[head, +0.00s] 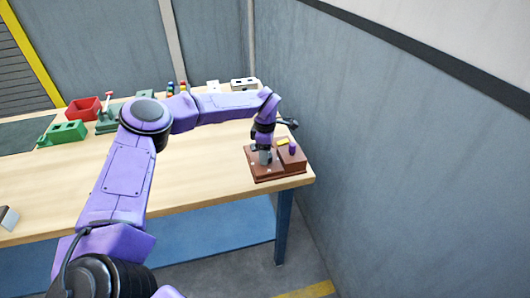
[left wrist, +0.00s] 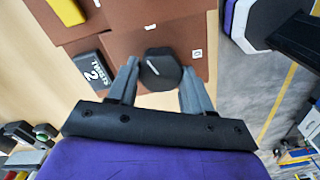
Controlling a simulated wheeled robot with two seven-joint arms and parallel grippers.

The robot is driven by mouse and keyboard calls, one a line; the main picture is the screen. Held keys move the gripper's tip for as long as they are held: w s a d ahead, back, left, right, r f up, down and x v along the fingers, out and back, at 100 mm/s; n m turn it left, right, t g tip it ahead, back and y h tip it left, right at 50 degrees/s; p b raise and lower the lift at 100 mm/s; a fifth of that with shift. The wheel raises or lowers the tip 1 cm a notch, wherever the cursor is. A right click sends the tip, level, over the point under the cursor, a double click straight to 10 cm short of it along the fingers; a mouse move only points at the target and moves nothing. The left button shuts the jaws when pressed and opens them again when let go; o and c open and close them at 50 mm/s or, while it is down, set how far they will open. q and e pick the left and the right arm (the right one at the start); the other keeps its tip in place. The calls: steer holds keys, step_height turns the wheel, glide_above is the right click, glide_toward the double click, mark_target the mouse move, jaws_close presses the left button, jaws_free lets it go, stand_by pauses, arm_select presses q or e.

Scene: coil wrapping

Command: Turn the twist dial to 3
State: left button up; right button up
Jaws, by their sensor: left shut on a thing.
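The twist dial (left wrist: 160,69) is a black, many-sided knob with a white pointer line on top. It sits on a brown box (left wrist: 120,48), with small white labels on the surface around it. In the head view the brown box (head: 265,174) stands at the table's right front corner. My left gripper (left wrist: 160,85) is shut on the dial, one grey finger on each side of it. In the head view the left gripper (head: 264,156) reaches down onto the box and hides most of the dial. My right gripper is in neither view.
A dark block (left wrist: 92,70) with a white 2 and small lettering lies beside the box. A purple knob (head: 293,148) stands close right of the gripper. The table's middle (head: 205,165) is clear.

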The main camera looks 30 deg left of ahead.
arm_select(q)
steer(key=shift+d+f+m, duration=0.1)
steer(key=shift+m, duration=1.9)
steer(key=o, duration=1)
steer(key=shift+o, duration=0.2)
step_height(320, 180, up, 10)
steer(key=b, duration=0.2)
steer(key=shift+r, duration=0.25)
